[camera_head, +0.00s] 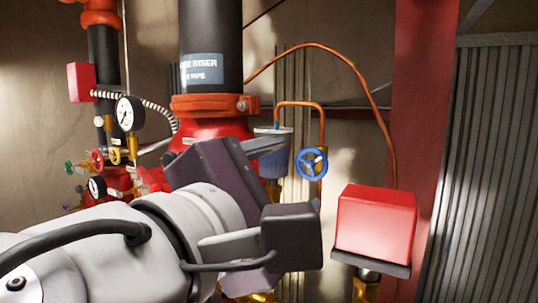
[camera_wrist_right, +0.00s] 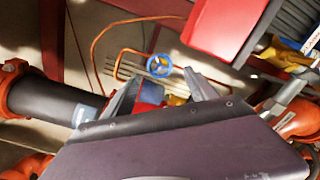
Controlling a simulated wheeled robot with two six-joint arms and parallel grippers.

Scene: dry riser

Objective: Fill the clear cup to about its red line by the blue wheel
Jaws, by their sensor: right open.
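The blue wheel (camera_head: 312,163) sits on a thin copper pipe, right of the black and red riser in the head view. It also shows in the right wrist view (camera_wrist_right: 158,66), just beyond the fingertips. My right gripper (camera_head: 283,136) is left of the wheel and apart from it in the head picture. In the wrist view my right gripper (camera_wrist_right: 163,80) has its fingers spread with nothing held. A bluish, cup-like vessel (camera_head: 273,160) shows partly behind my gripper, left of the wheel; I cannot tell whether it is the clear cup. No red line or water level can be made out. My left gripper is out of view.
A red box (camera_head: 375,225) stands at the right, below the wheel. The thick riser pipe (camera_head: 210,50) is behind my gripper. Gauges (camera_head: 129,113) and small coloured valve wheels (camera_head: 97,160) are at the left. A red column (camera_head: 425,90) rises at the right.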

